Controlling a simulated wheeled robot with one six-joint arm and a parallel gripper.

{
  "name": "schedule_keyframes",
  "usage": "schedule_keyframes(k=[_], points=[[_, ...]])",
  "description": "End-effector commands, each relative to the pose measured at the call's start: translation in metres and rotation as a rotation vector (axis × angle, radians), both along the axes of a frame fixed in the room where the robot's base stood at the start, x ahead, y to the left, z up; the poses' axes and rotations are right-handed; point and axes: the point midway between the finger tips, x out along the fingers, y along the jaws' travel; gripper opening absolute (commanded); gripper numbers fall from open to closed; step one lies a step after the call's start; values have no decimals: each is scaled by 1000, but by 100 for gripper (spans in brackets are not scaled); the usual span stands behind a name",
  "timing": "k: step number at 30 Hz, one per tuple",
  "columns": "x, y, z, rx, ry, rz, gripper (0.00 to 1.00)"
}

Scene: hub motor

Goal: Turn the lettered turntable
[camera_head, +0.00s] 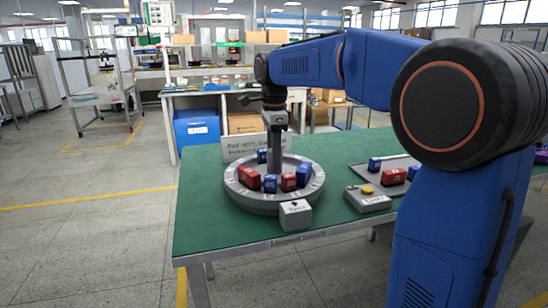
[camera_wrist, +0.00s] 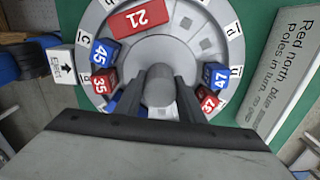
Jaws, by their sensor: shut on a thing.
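The round grey turntable (camera_head: 258,203) sits on the green table, with a lettered rim and red and blue blocks around it. In the wrist view its rim (camera_wrist: 225,20) shows letter tags, a red block "21" (camera_wrist: 140,17), blue "45" (camera_wrist: 103,52), red "35" (camera_wrist: 104,82), blue "47" (camera_wrist: 215,75) and red "37" (camera_wrist: 209,101). A grey post (camera_head: 274,152) rises from its centre. My gripper (camera_head: 275,118) points down at the post's top; in the wrist view its fingers are shut on the rounded post top (camera_wrist: 160,86). The near rim is hidden by my gripper.
A small grey box (camera_head: 296,216) with an arrow label stands at the turntable's front edge. A lettered sign (camera_head: 236,149) stands behind. To the right are a grey box with a yellow button (camera_head: 367,190) and a tray (camera_head: 385,164) with blocks.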

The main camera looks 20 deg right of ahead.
Motion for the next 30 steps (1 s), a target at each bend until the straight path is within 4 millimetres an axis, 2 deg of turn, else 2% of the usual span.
schedule_keyframes(k=[12, 30], points=[[1, 0, 1, 0, -2, -108, 0], [1, 0, 1, 0, -2, -126, 0]])
